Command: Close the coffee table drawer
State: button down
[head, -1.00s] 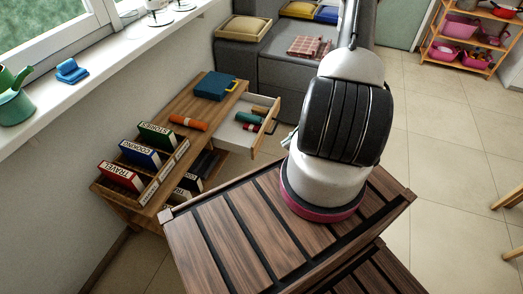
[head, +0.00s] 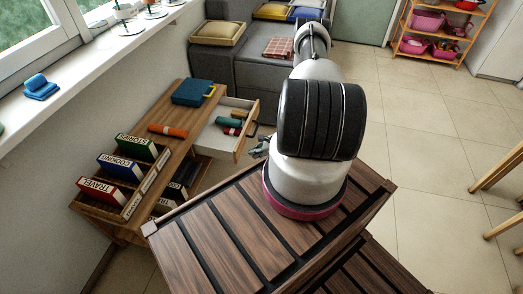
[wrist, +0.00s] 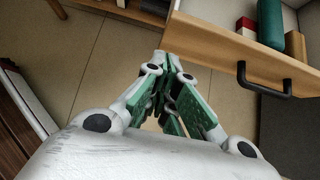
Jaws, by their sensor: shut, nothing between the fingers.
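The coffee table (head: 172,114) is wooden and stands along the wall at left. Its drawer (head: 246,131) is pulled out toward the right, with a light wood front and a dark handle. In the wrist view the drawer front (wrist: 226,46) crosses the upper right, with its black handle (wrist: 265,86). My gripper (head: 260,147) is beside the outer face of the drawer front, near its end. In the wrist view my gripper (wrist: 164,62) has its green-padded fingers together and empty, close to the front's left end. I cannot tell whether they touch.
Rolled items (head: 229,122) lie inside the drawer. A blue case (head: 192,92), an orange roll (head: 167,130) and labelled book boxes (head: 105,190) are on the table. A grey sofa (head: 262,80) stands behind. Tiled floor (head: 425,150) is clear at right.

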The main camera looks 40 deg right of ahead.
aim_at(237, 156)
jog(key=shift+w+a+f, duration=0.25)
jog(key=shift+w+a, duration=0.3)
jog(key=shift+w, duration=0.2)
jog(key=shift+w+a+f, duration=0.25)
jog(key=shift+w+a, duration=0.35)
jog(key=shift+w, duration=0.1)
jog(key=shift+w+a+f, duration=0.25)
jog(key=shift+w+a, duration=0.3)
jog(key=shift+w, duration=0.2)
jog(key=w+a, duration=1.1)
jog(key=w, duration=0.4)
jog(key=shift+a, duration=0.35)
jog(key=shift+s, duration=0.1)
